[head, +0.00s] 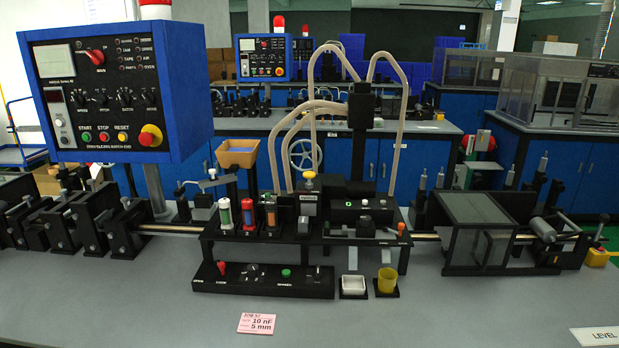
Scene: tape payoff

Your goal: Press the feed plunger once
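Neither of my grippers shows in the head view. A black machine (270,228) stands in the middle of the grey bench. I cannot tell for certain which part is the feed plunger. A yellow-topped knob (309,185) stands upright above a small grey block at the machine's centre. A pale grey knob (365,220) stands on the black unit just right of it, below a small green light (348,204). Nothing touches either knob.
A blue control box (115,88) stands at the left. A front panel (262,279) carries small knobs. A clear-sided guard (477,228) stands right. The front bench is mostly clear.

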